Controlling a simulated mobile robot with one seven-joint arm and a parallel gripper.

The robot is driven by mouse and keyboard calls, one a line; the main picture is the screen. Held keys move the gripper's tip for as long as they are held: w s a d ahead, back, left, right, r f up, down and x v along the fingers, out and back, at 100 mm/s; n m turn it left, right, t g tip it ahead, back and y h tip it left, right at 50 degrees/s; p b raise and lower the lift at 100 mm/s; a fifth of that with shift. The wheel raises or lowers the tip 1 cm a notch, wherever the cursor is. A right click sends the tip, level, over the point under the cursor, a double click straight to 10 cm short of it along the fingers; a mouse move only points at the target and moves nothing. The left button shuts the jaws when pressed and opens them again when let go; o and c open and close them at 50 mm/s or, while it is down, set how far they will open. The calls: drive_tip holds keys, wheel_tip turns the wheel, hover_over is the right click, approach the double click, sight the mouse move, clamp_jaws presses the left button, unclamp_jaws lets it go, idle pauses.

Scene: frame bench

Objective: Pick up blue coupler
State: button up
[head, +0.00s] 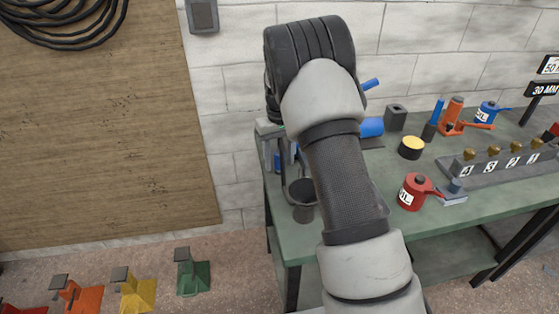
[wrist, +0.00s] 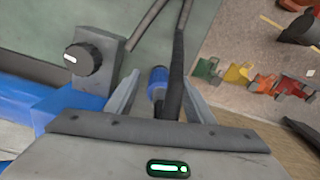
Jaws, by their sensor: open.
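The blue coupler (wrist: 157,80), a short blue cylinder with a dark end, shows in the wrist view between the fingers of my gripper (wrist: 163,79). My gripper is open, with a grey finger on each side of it. I cannot tell whether either finger touches it. In the head view my gripper (head: 273,150) is at the bench's left end, partly hidden by my arm. A small blue part (head: 277,161) shows beside it there; I cannot tell for sure that it is the coupler.
A dark bar (wrist: 176,65) runs close beside the coupler. A grey block with a black knob (wrist: 83,59) and blue parts lie left in the wrist view. On the green bench (head: 345,228) stand a dark cup (head: 303,200), a red pot (head: 413,191) and a numbered rack (head: 490,170).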

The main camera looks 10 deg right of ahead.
drive_tip(key=shift+c, duration=0.5)
clamp_jaws()
drive_tip(key=shift+r, duration=0.15)
